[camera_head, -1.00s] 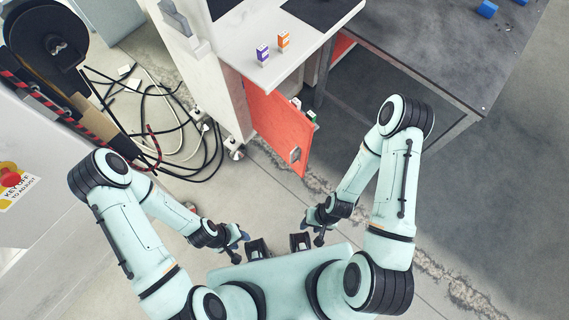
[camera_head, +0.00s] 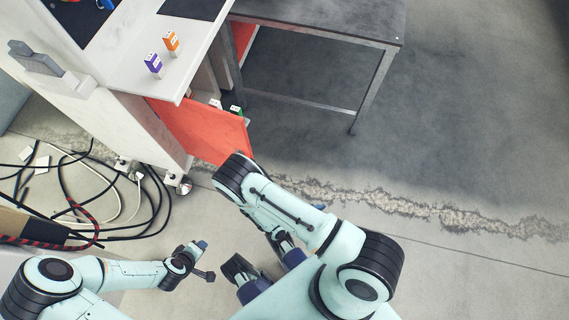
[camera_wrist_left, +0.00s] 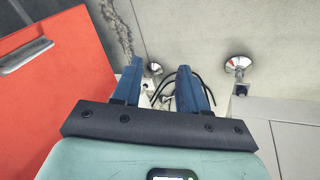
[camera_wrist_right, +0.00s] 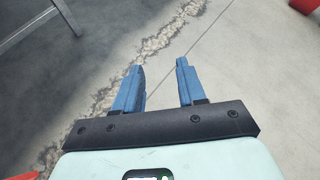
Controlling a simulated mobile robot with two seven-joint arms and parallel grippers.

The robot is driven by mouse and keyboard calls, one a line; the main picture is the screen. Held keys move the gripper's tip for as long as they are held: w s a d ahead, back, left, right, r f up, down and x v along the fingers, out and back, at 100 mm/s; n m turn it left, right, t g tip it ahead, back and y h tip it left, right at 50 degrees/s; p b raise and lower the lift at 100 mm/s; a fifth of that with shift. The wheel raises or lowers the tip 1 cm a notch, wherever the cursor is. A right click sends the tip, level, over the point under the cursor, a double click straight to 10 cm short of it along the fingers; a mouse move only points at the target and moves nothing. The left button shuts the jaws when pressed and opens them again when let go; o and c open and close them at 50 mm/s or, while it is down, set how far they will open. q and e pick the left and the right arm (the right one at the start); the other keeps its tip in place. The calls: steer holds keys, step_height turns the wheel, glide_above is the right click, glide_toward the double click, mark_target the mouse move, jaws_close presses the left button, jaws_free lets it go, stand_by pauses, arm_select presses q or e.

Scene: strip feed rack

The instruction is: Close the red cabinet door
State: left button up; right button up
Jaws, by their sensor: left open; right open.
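The red cabinet door (camera_head: 205,132) stands open, swung out from the white cabinet (camera_head: 140,125) below its white top. The right arm's elbow is in front of its lower right corner in the head view. The door fills the left side of the left wrist view (camera_wrist_left: 55,90), with its grey handle (camera_wrist_left: 25,56). My left gripper (camera_head: 198,248) is open and empty, short of the door; its fingers (camera_wrist_left: 163,85) show apart. My right gripper is mostly hidden behind its own arm in the head view. In the right wrist view its fingers (camera_wrist_right: 158,88) are open and empty over the floor.
A purple block (camera_head: 153,64) and an orange block (camera_head: 171,42) stand on the cabinet top. A dark metal table (camera_head: 330,18) stands to the right. Loose cables (camera_head: 110,205) lie on the floor at left. Cracked floor at right is clear.

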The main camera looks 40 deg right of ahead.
steer(key=w+a+f+n+t+h+b, duration=0.1)
steer(key=w+a+n+t+b, duration=0.1)
steer(key=w+a+n+t, duration=0.35)
steer(key=w+a+f+n+t+b, duration=0.1)
steer(key=w+a+n+t, duration=0.1)
steer(key=w+t, duration=0.5)
steer(key=w+a+r+n+t+y+b, duration=0.2)
steer(key=w+a+n+t+y, duration=0.45)
steer(key=a, duration=0.65)
arm_select(q)
step_height(320, 180, down, 11)
steer(key=s+a+n+b, duration=0.1)
steer(key=s+a+b, duration=0.1)
steer(key=shift+s+f+n, duration=0.15)
steer(key=shift+f+n, duration=0.05)
steer(key=shift+n, duration=0.1)
arm_select(e)
steer(key=w+d+m+h, duration=0.1)
steer(key=w+d, duration=0.4)
steer(key=w, duration=0.7)
steer(key=shift+w+d+r, duration=0.15)
steer(key=shift+w+r, duration=0.05)
steer(key=shift+w, duration=0.1)
steer(key=shift+h, duration=0.25)
jaws_close()
